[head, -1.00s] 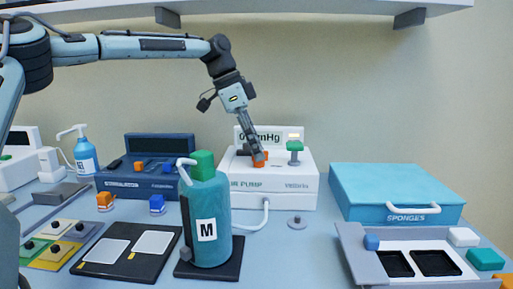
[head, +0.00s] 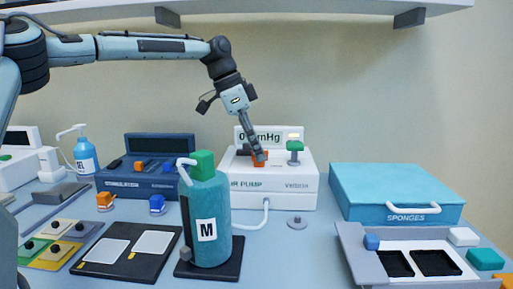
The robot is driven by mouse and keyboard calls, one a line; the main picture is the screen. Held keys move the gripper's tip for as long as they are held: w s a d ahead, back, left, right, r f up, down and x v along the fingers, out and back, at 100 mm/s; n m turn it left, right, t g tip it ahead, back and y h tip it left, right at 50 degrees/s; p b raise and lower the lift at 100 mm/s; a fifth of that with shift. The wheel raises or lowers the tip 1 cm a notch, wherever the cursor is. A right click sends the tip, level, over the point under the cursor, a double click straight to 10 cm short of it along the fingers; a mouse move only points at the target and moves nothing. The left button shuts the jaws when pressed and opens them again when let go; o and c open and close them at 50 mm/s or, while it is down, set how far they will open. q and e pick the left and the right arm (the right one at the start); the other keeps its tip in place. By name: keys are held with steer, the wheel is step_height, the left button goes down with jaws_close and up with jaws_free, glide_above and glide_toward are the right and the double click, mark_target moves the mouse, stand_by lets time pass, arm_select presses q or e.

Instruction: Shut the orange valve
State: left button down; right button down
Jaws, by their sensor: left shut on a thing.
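The orange valve (head: 260,162) sits on top of the white air pump (head: 290,186) at the back middle of the table. My left gripper (head: 258,154) comes down from above and is shut on the orange valve, so its fingers hide part of the valve. A green knob (head: 295,147) stands on the pump to the right of it. A display (head: 268,138) reading in mmHg rises at the back of the pump, partly hidden by my gripper. My right gripper is not in view.
A teal cuff bottle marked M (head: 207,222) with a green top stands in front of the pump. A dark blue console (head: 150,177) is to the left. A blue sponges case (head: 395,190) is to the right. A shelf (head: 290,17) runs above.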

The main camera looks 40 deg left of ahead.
arm_select(q)
steer(key=n+t+y, duration=0.1)
steer(key=n, duration=0.3)
steer(key=shift+s+d, duration=0.1)
steer(key=n+y, duration=0.1)
steer(key=n, duration=0.1)
steer(key=n+y, duration=0.1)
steer(key=n, duration=0.1)
steer(key=shift+d+n+t, duration=0.1)
steer(key=shift+n+t, duration=0.2)
steer(key=n+y, duration=0.1)
steer(key=n, duration=0.2)
steer(key=shift+d+n, duration=0.1)
steer(key=shift+n, duration=0.2)
steer(key=shift+n+y, duration=0.9)
steer(key=shift+n, duration=1)
steer(key=shift+g, duration=0.4)
steer(key=c, duration=1.6)
jaws_free()
steer(key=shift+c, duration=0.2)
